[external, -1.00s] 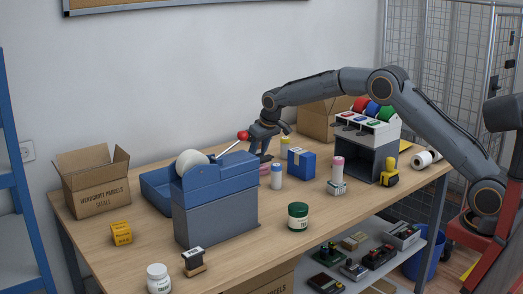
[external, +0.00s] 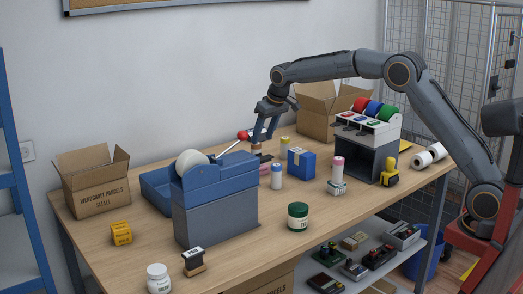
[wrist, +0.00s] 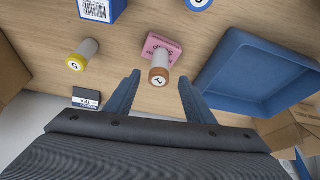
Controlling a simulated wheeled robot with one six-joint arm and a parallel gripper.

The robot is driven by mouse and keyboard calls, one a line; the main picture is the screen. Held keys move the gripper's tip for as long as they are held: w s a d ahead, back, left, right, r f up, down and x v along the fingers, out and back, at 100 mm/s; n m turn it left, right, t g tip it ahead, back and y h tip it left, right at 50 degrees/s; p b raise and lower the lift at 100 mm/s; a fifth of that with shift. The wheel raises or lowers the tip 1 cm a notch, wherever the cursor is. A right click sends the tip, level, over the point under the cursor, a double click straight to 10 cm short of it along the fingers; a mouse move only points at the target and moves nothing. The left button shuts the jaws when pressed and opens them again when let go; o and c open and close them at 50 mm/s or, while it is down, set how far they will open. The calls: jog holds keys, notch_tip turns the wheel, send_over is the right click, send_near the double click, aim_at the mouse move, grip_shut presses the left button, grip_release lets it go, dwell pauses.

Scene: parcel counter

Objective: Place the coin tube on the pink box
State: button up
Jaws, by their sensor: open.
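The coin tube with a brown end (wrist: 160,74) stands upright and appears to rest on the pink box (wrist: 153,43), covering part of it in the wrist view. In the external view, the brown top (external: 256,147) shows under my fingers and the pink box (external: 265,169) below it; the exact contact is hard to see. My gripper (external: 264,137) is open above the tube. In the wrist view, its two fingers (wrist: 159,83) are spread on either side of the tube with gaps.
A yellow-ended tube (wrist: 82,56), a blue-ended tube (external: 277,176) and a blue box (external: 301,163) stand nearby. The blue tray (wrist: 235,80) lies beside the pink box. A label box (wrist: 86,98) is near the left finger.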

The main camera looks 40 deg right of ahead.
jog(key=shift+v, duration=1.2)
